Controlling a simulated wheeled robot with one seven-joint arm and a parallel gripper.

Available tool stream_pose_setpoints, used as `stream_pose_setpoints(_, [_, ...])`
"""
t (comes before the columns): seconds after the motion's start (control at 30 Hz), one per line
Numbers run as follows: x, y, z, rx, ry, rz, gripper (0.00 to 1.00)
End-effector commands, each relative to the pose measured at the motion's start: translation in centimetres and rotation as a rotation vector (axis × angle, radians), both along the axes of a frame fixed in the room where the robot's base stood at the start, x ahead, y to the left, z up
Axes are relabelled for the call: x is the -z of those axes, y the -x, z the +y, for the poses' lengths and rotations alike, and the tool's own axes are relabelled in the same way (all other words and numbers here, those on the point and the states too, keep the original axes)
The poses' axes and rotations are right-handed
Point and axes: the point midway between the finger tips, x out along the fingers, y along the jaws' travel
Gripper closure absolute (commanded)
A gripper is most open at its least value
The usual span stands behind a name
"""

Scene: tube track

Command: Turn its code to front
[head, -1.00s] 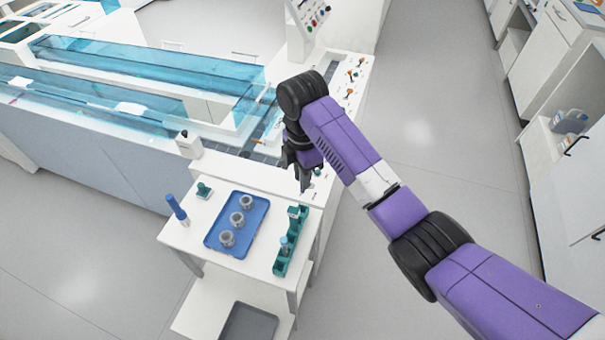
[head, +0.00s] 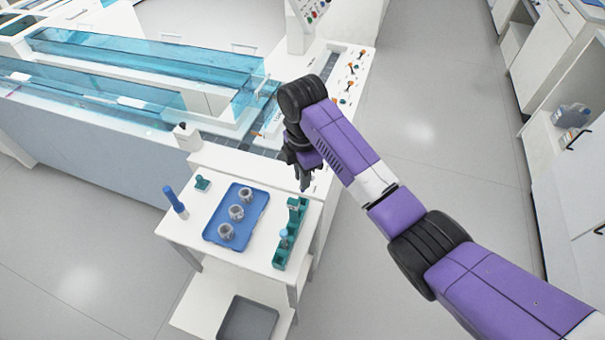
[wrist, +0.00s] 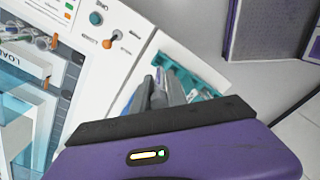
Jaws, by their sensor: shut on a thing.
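My gripper (head: 303,184) hangs pointing down above the back right part of the small white table, near the track's end. In the wrist view its dark fingers (wrist: 157,92) are close together, shut on a thin tube (wrist: 160,74) that shows only as a pale and bluish sliver between them. The tube is mostly hidden by the fingers, and I see no code on it.
A blue tray (head: 215,236) with grey round holders stands mid-table. A blue upright object (head: 175,201) and a small green block (head: 202,182) are at the left. The track (head: 150,70) with clear blue covers and a switch panel (head: 350,75) lies behind. Open floor is at the right.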

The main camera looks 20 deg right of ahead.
Motion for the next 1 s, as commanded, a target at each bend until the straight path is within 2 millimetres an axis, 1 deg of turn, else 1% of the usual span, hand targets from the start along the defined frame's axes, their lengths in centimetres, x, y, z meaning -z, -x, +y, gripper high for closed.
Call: stream_pose_setpoints(1.0, [3.8,0.0,0.0,-0.001,-0.001,0.001,1.0])
